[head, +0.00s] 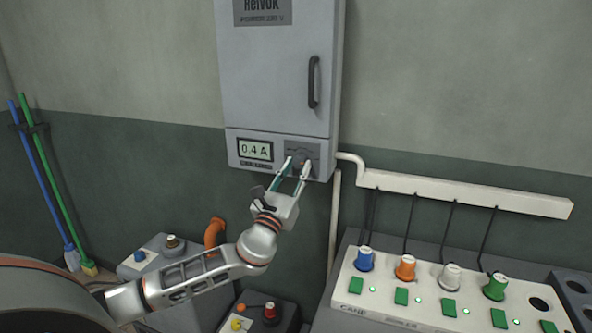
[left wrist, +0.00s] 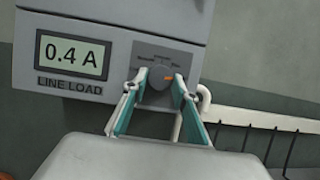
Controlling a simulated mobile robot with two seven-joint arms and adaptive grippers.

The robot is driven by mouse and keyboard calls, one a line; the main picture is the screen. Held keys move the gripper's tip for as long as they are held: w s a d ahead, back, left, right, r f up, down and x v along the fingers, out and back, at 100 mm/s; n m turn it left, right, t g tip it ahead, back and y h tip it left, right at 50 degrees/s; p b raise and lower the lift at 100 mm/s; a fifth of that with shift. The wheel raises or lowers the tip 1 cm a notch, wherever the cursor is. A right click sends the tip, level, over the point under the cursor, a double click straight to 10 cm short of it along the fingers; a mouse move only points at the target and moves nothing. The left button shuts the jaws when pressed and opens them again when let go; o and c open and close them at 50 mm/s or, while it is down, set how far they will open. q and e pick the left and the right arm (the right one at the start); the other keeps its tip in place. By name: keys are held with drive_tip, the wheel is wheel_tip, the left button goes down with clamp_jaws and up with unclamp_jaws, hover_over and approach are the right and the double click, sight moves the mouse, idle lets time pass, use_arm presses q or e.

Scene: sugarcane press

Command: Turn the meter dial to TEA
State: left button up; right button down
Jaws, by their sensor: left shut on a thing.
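My right gripper is not in view.
The grey cabinet (head: 275,75) has a dark door handle (head: 313,82) above the dial. A white conduit (head: 460,194) runs right from the cabinet. A console (head: 420,296) with coloured plugs and green buttons stands below right. Blue and green poles (head: 45,170) lean at left.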

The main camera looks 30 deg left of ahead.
use_arm(q)
drive_tip(key=shift+n, duration=0.3)
drive_tip(key=n+y, duration=0.1)
drive_tip(key=n, duration=0.1)
drive_tip(key=n+g+y, duration=0.1)
drive_tip(key=n, duration=0.2)
drive_tip(key=shift+d+y, duration=0.2)
drive_tip(key=shift+y, duration=0.2)
drive_tip(key=shift+d+r+n+g+y, duration=0.1)
drive_tip(key=shift+n+g+y, duration=0.4)
drive_tip(key=shift+n, duration=0.95)
drive_tip(key=shift+d+n+g+y, duration=0.1)
drive_tip(key=shift+n+g+y, duration=0.2)
drive_tip(key=shift+n+y, duration=0.8)
drive_tip(key=shift+n+h, duration=0.3)
drive_tip(key=shift+n, duration=0.15)
drive_tip(key=o, duration=1.1)
drive_tip(key=shift+w, duration=0.1)
drive_tip(key=v, duration=1.2)
